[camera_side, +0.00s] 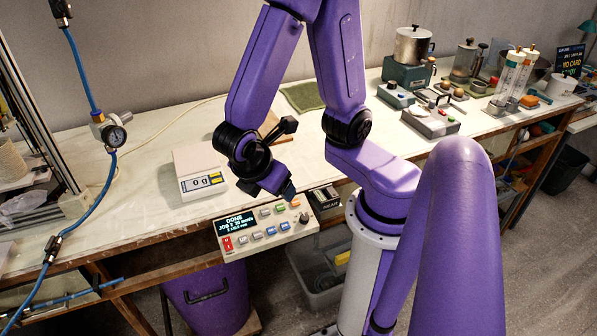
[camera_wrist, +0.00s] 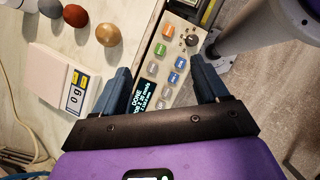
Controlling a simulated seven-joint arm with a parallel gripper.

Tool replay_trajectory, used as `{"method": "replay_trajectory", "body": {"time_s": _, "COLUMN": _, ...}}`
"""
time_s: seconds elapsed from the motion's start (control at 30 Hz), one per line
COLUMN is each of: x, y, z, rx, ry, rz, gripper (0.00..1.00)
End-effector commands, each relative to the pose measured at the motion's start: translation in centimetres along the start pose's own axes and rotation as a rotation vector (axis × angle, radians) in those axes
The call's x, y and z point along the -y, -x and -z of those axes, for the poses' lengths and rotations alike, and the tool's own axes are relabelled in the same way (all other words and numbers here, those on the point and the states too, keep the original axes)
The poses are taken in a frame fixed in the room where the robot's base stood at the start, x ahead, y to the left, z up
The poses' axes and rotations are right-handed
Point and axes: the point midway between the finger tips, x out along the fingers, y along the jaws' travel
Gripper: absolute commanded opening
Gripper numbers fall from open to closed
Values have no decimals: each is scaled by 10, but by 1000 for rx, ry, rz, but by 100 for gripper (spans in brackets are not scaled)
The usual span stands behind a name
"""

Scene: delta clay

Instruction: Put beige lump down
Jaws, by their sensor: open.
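A tan-beige lump (camera_wrist: 108,34) rests on the pale worktop near the top left of the wrist view, between the scale and the control panel. It is apart from my gripper (camera_wrist: 160,66), whose two blue-grey fingers are spread with nothing between them. My gripper (camera_side: 283,188) is low over the control panel (camera_side: 265,228) in the side view. I cannot make out the beige lump in the side view.
A red-brown lump (camera_wrist: 76,15) and a grey lump (camera_wrist: 50,8) lie near the beige one. The scale (camera_side: 200,172) reads 0 g. The panel's screen (camera_side: 233,224) says DONE. A green mat (camera_side: 303,96) lies at the back.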

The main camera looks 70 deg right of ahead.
Motion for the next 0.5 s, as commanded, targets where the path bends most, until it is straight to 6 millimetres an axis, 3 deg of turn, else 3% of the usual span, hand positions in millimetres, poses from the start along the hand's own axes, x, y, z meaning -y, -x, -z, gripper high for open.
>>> {"method": "replay_trajectory", "body": {"time_s": 0.3, "x": 42, "y": 34, "z": -27, "rx": -420, "ry": -185, "rz": 150, "gripper": 73}}
{"method": "replay_trajectory", "body": {"time_s": 0.5, "x": 54, "y": 45, "z": -35, "rx": -540, "ry": -233, "rz": 198, "gripper": 73}}
